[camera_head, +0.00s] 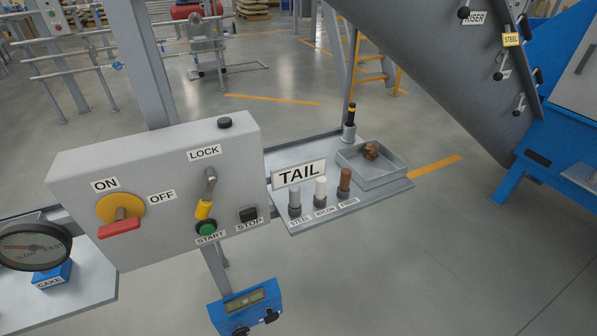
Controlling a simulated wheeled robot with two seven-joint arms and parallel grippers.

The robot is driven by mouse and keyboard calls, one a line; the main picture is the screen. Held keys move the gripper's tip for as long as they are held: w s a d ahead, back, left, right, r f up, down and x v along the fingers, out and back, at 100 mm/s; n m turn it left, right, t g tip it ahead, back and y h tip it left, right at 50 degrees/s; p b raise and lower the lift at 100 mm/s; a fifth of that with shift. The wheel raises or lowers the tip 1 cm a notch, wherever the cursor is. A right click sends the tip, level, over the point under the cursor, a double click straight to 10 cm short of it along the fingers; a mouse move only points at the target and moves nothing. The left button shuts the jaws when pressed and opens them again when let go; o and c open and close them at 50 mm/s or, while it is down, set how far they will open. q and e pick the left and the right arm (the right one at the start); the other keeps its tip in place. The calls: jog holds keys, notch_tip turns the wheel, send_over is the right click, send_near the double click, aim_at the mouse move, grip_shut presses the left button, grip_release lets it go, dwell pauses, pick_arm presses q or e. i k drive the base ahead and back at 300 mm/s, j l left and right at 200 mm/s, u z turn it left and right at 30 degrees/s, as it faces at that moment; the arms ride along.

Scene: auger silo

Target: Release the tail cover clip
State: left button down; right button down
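The auger's inclined grey casing (440,65) runs down to the right into a blue housing (545,140). Several small clips or levers with dark knobs sit along the casing, one under the RISER label (474,18), one (503,74) below the STEEL tag (511,40), and one (519,104) lower down. I cannot tell which of them, if any, is the tail cover clip, or whether they are fastened. A TAIL sign (299,172) stands on a grey shelf (300,222) in the middle. Neither of my grippers is in view.
A grey control box (75,180) has a red-handled ON/OFF switch (120,220), a LOCK lever (207,195) and START and STOP buttons. The shelf holds three pegs labelled STEEL, NYLON and FIBRE, and a tray (385,177) with a brown piece. Open floor lies between shelf and casing.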

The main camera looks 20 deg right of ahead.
aim_at(517, 113)
jog(key=k+l+z, duration=0.2)
jog(key=l+z, duration=0.2)
jog(key=k+l+z, duration=0.1)
jog(key=l+z, duration=0.25)
jog(key=l, duration=0.15)
jog(key=l+z, duration=0.75)
jog(key=l, duration=0.25)
